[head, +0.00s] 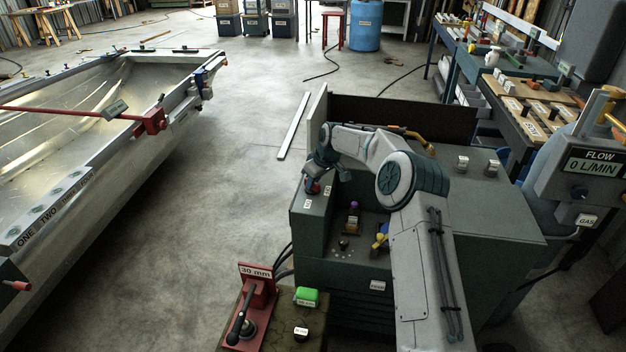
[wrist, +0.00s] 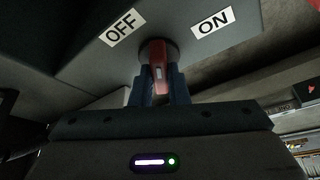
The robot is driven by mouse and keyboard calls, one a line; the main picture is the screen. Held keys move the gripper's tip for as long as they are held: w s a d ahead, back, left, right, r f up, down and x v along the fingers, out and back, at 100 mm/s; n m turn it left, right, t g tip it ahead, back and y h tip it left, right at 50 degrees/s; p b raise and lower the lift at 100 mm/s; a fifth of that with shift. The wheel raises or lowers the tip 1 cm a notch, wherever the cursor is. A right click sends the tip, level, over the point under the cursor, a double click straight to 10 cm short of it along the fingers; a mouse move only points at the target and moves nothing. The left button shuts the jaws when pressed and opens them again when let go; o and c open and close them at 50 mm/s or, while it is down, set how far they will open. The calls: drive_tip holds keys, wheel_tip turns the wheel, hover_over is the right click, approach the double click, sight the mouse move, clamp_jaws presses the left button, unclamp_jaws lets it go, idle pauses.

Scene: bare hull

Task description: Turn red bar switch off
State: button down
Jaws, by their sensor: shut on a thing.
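The red bar switch (wrist: 158,58) sits on a dark grey panel in the wrist view. An OFF label (wrist: 122,27) is to its upper left and an ON label (wrist: 214,24) to its upper right. The bar looks roughly upright in that view, between the two labels. My gripper (wrist: 159,84) has its blue fingers on both sides of the bar and is shut on it. In the head view, my gripper (head: 313,181) reaches down to the switch at the machine's left top. It hides most of the switch there.
The switch belongs to a dark grey machine (head: 485,215) with a recessed bay holding small knobs. A red 30 mm lever stand (head: 258,285) and a green block (head: 306,296) are in front. A metal hull (head: 100,150) lies left, with clear floor between. A FLOW gauge box (head: 590,170) is right.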

drive_tip(key=n+g+p, duration=0.1)
drive_tip(key=n, duration=0.2)
drive_tip(key=n+g+y+p, duration=0.1)
drive_tip(key=n, duration=0.2)
drive_tip(key=shift+w, duration=0.2)
drive_tip(key=shift+n, duration=0.3)
drive_tip(key=c, duration=1.4)
unclamp_jaws()
drive_tip(key=shift+d, duration=0.1)
drive_tip(key=v, duration=1.4)
drive_tip(key=shift+b, duration=0.35)
